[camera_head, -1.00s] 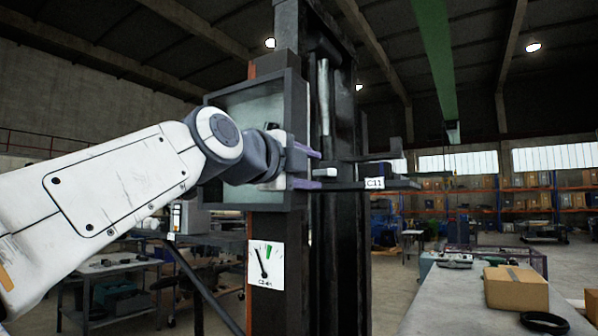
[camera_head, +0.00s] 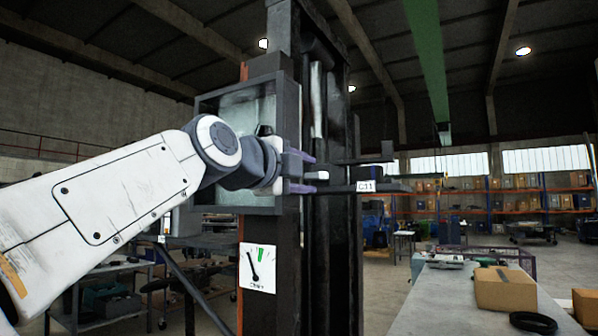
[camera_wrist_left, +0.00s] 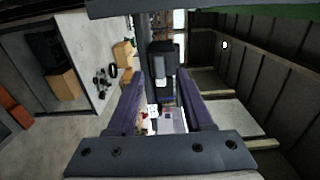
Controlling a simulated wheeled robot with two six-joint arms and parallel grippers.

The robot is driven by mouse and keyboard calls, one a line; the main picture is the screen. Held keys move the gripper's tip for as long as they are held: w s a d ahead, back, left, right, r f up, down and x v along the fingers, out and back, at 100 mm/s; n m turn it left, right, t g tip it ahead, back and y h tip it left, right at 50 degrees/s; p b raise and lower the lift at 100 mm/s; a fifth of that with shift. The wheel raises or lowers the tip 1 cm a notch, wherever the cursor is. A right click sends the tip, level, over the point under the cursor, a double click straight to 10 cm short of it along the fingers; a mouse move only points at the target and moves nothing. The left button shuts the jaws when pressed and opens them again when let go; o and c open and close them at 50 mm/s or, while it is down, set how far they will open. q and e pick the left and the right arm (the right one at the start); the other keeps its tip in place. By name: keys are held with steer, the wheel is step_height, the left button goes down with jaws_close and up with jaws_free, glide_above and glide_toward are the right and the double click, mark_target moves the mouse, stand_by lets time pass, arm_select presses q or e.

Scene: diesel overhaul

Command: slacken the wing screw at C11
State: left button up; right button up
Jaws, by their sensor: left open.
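The white C11 label (camera_head: 366,186) is on a dark flat bracket (camera_head: 340,188) that sticks out to the right of the black column. A small pale piece (camera_head: 323,175) shows just above the bracket, right of my fingertips; I cannot tell whether it is the wing screw. My left gripper (camera_head: 312,173) has two purple fingers, open, one above the other, pointing right at this piece with a small gap. In the left wrist view the open fingers (camera_wrist_left: 163,92) flank a dark bracket part (camera_wrist_left: 161,62); nothing is clearly held. My right gripper is not in view.
A grey open-fronted box frame (camera_head: 240,205) is on the column behind my left wrist. A dial gauge plate (camera_head: 257,268) is below it. A bench (camera_head: 430,305) at lower right bears a cardboard box (camera_head: 505,289) and a black ring (camera_head: 533,322). Shelving stands far behind.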

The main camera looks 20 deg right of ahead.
arm_select(q)
steer(key=shift+p+x, duration=0.75)
steer(key=shift+x, duration=0.7)
jaws_close()
stand_by(0.7)
steer(key=n, duration=0.4)
steer(key=shift+n, duration=0.4)
steer(key=n+p, duration=0.1)
steer(key=n, duration=0.3)
steer(key=shift+f+n, duration=0.1)
steer(key=shift+n, duration=0.3)
